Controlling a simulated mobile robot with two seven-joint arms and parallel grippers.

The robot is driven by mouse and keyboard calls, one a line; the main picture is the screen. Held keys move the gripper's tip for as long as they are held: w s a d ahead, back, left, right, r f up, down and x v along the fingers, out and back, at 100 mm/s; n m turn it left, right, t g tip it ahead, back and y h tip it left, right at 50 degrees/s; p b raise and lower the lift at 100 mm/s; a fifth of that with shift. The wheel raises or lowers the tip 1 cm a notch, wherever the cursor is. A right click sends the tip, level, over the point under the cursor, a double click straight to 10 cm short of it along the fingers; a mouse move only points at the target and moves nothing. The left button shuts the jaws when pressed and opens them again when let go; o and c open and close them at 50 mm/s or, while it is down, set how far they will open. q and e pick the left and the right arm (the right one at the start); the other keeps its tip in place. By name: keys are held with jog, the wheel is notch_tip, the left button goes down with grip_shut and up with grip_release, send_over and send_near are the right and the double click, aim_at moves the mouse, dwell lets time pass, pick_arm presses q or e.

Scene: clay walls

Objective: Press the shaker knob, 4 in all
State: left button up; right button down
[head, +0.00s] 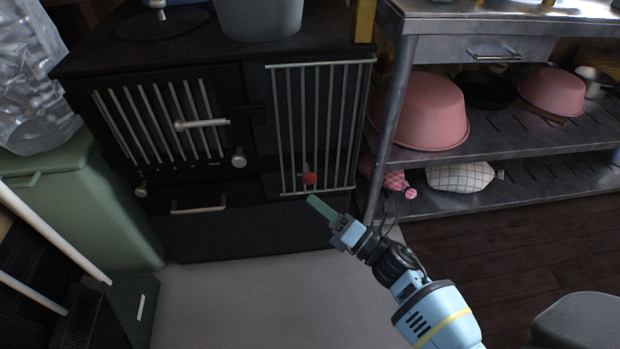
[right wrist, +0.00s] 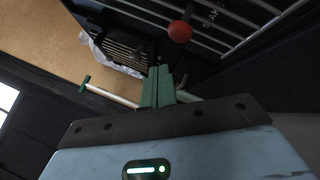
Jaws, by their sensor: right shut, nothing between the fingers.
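The shaker knob (head: 309,178) is a small red ball at the lower part of the barred right front of the black stove (head: 215,228). The red knob also shows in the right wrist view (right wrist: 180,31), with pale lettering beside it that I cannot read fully. My right gripper (head: 322,207) has green fingers, shut and empty. It is below and slightly right of the knob in the head view, apart from it. In the right wrist view, the shut fingers (right wrist: 158,87) point up the picture, with the knob above and right of their tips. My left gripper is not in view.
A metal shelf unit (head: 403,80) with pink tubs (head: 425,110) stands right of the stove. A green bin (head: 85,205) with a clear bag (head: 30,85) is at the left. A drawer handle (head: 198,208) juts out left of the knob. Grey floor (head: 270,300) in front is clear.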

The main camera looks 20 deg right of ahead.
aim_at(308, 170)
jog(key=shift+s+a+p, duration=0.2)
jog(key=shift+s, duration=0.4)
jog(key=shift+s+a+p, duration=0.15)
jog(key=shift+s, duration=0.45)
dwell(1.7)
jog(key=s+n+g, duration=0.1)
jog(key=n, duration=0.6)
jog(key=s+n+g, duration=0.1)
jog(key=n, duration=0.6)
jog(key=s+a+n+g+h, duration=0.1)
jog(key=n, duration=0.6)
jog(key=shift+s+r+n+p, duration=0.1)
jog(key=shift+s+n+p, duration=0.25)
jog(key=shift+n+p, duration=0.05)
jog(key=shift+w, duration=0.1)
jog(key=w+d+b, duration=0.2)
jog(key=w, duration=0.6)
jog(key=shift+w+d, duration=0.2)
